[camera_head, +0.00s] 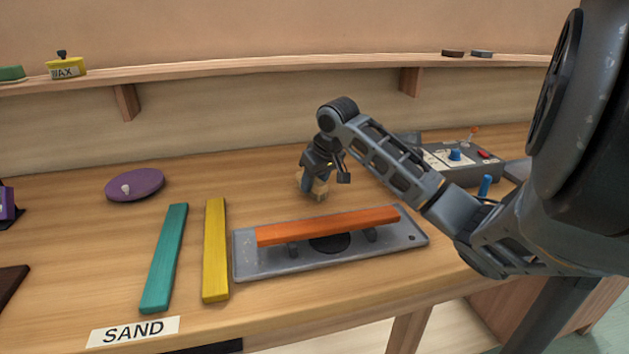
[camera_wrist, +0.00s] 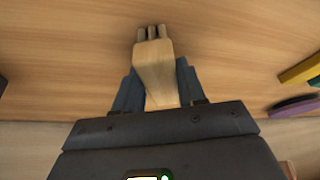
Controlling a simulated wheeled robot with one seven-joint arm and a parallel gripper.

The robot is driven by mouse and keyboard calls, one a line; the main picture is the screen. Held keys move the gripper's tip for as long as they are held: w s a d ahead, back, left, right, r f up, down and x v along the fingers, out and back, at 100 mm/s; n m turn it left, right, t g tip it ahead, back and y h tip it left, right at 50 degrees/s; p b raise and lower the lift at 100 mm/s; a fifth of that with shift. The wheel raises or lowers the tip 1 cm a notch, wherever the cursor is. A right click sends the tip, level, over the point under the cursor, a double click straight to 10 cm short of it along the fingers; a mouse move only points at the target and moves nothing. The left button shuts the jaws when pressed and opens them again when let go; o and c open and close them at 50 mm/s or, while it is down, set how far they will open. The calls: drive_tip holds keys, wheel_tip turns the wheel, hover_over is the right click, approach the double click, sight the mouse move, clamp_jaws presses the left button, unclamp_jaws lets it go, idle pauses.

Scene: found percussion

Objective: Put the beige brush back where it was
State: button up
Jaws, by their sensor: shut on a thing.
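My gripper (camera_head: 322,172) is over the workbench behind the grey plate, its jaws pointing down. It is shut on the beige brush (camera_head: 319,190), which shows only in part below the jaws. In the wrist view the brush (camera_wrist: 155,68) sits between the two dark fingers of my gripper (camera_wrist: 158,85), with several short round ends at its far tip. Bare wood lies beyond the tip. I cannot tell whether the brush touches the bench.
An orange bar (camera_head: 330,226) lies across the grey plate (camera_head: 270,263). Yellow (camera_head: 215,250) and teal (camera_head: 165,258) strips lie left, near a SAND label (camera_head: 133,331). A purple disc (camera_head: 136,183) is at left. A control box (camera_head: 455,160) stands behind my arm. Bench between disc and gripper is clear.

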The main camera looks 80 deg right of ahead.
drive_tip(key=o, duration=1.1)
drive_tip(key=shift+r, duration=0.2)
drive_tip(key=v, duration=1.1)
drive_tip(key=shift+s+a+r, duration=0.1)
drive_tip(key=shift+s+r, duration=0.1)
drive_tip(key=shift+r, duration=0.1)
